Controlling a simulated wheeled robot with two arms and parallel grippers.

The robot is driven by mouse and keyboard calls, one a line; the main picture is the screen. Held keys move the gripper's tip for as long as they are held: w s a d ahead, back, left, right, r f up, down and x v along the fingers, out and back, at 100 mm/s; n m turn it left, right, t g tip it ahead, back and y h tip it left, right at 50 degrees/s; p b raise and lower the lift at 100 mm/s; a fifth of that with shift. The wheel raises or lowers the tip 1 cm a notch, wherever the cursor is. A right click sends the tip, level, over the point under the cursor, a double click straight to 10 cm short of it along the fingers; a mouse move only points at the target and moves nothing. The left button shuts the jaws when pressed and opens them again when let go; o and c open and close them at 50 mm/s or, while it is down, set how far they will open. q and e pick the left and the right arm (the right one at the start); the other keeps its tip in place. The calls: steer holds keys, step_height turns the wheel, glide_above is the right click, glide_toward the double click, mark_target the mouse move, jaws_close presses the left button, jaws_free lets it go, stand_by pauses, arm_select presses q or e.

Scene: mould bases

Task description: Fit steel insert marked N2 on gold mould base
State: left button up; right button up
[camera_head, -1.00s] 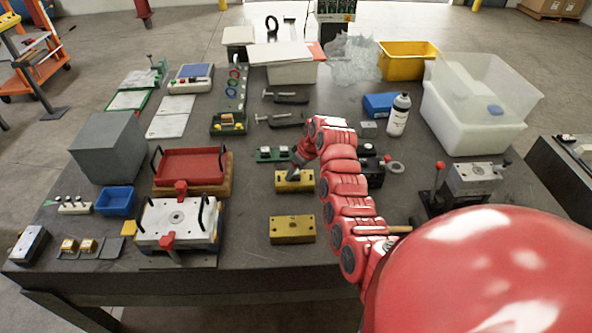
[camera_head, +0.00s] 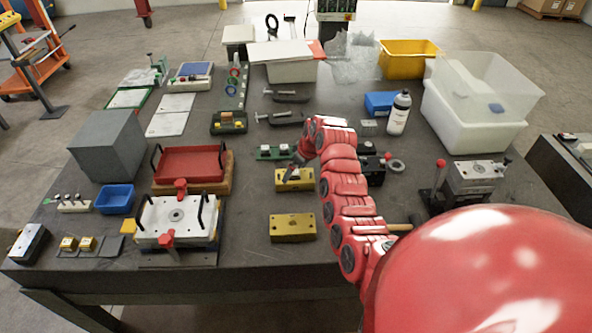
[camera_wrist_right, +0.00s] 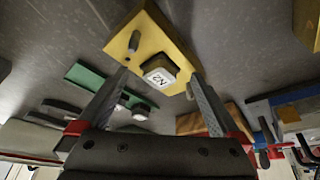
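The gold mould base (camera_head: 294,180) under my right gripper (camera_head: 293,172) lies in the middle of the table. In the right wrist view the gold base (camera_wrist_right: 133,46) has a dark pin near one corner. The steel insert marked N2 (camera_wrist_right: 160,77) sits at the middle of that base, label facing the camera. Whether it is fully seated I cannot tell. My right gripper (camera_wrist_right: 158,100) is open, its two fingers apart on either side of the insert with gaps to it. My left gripper is not in view.
A second gold block (camera_head: 292,228) lies nearer the front edge. A green holder (camera_head: 272,152) with small pieces stands just behind. A white plate fixture (camera_head: 178,222) and a red tray (camera_head: 190,164) stand to the left. A black device (camera_head: 371,165) stands close on the right.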

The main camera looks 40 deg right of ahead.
steer(key=shift+s+d+r+b, duration=0.1)
steer(key=shift+s+r+b, duration=0.1)
steer(key=shift+r+b, duration=0.2)
steer(key=b+v, duration=0.2)
steer(key=v, duration=0.2)
steer(key=shift+s+d+r, duration=0.1)
steer(key=shift+r, duration=0.15)
steer(key=a+p+v, duration=0.1)
steer(key=p+v, duration=0.3)
steer(key=v, duration=0.8)
steer(key=shift+d+p, duration=0.35)
steer(key=shift+d, duration=0.05)
steer(key=shift+s+f, duration=0.1)
